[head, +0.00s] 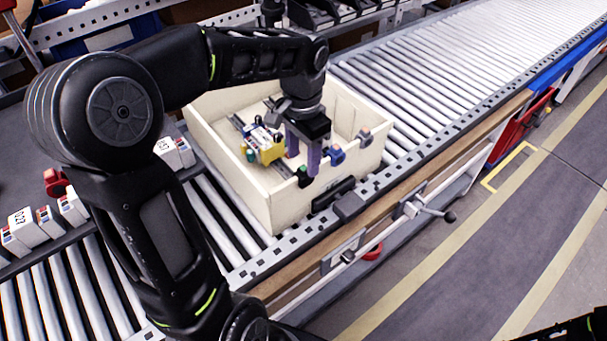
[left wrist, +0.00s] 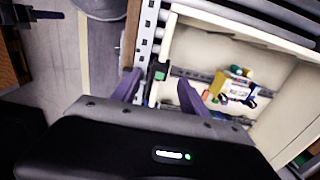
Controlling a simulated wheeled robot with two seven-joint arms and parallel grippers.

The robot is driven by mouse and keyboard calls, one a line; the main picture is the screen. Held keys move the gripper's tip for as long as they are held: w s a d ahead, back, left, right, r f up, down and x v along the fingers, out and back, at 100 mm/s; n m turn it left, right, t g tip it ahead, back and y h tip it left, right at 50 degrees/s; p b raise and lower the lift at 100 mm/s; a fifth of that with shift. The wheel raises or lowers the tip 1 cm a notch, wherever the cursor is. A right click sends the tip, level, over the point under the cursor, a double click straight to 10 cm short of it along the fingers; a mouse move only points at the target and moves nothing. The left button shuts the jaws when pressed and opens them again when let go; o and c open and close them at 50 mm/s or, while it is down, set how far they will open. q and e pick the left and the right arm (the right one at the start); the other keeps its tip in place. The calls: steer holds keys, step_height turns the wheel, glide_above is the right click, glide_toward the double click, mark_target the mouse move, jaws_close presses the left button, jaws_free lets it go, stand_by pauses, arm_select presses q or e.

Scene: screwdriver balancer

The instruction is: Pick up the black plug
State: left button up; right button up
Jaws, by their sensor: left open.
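A small black plug with a green part (head: 303,177) sits at the near rim of the cream box (head: 230,177). In the left wrist view the black plug (left wrist: 158,73) shows between my two purple fingers, beyond their tips. My left gripper (head: 303,163) is over the near side of the box, pointing down, with its fingers apart and empty. The left gripper also shows in the left wrist view (left wrist: 160,85). In the head view its fingertips are close to the plug; I cannot tell whether they touch it.
A blue plug (head: 337,155) and a grey-brown one (head: 364,138) sit along the same rim. A yellow device (head: 268,152) lies inside the box. The box stands on a roller conveyor (head: 425,85), which is clear to the right. White blocks (head: 28,229) stand at left.

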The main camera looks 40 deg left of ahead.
mark_target(304, 168)
arm_select(q)
steer(key=shift+f+p, duration=0.65)
steer(key=shift+f, duration=2)
jaws_close()
